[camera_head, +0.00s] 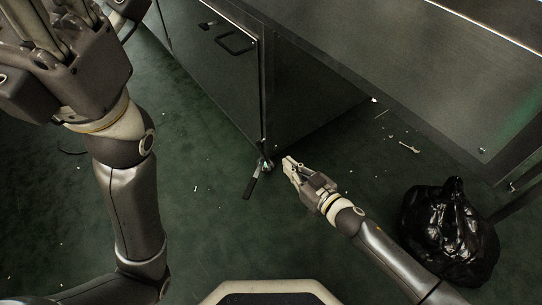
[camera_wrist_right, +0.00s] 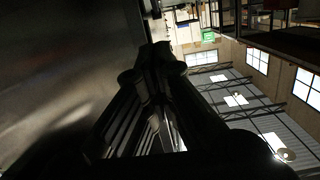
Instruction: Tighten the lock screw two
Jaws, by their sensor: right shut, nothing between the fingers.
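A small lock screw with a dark lever handle (camera_head: 251,184) sits at the bottom corner of the metal cabinet, close to the floor. The handle slants down to the left from a small metal fitting (camera_head: 264,164). My right gripper (camera_head: 288,163) is just right of the fitting, low near the floor, with its fingers shut and empty; a small gap seems to separate them. In the right wrist view its dark fingers (camera_wrist_right: 158,62) show close up, and the screw is not visible there. My left gripper is at the upper left, only partly in frame; its fingertips are cut off.
The metal cabinet (camera_head: 218,75) with a black door handle stands behind the screw. A long metal bench (camera_head: 450,60) runs along the upper right. A black rubbish bag (camera_head: 452,232) lies at the right. The green floor (camera_head: 210,235) is open, with small scraps.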

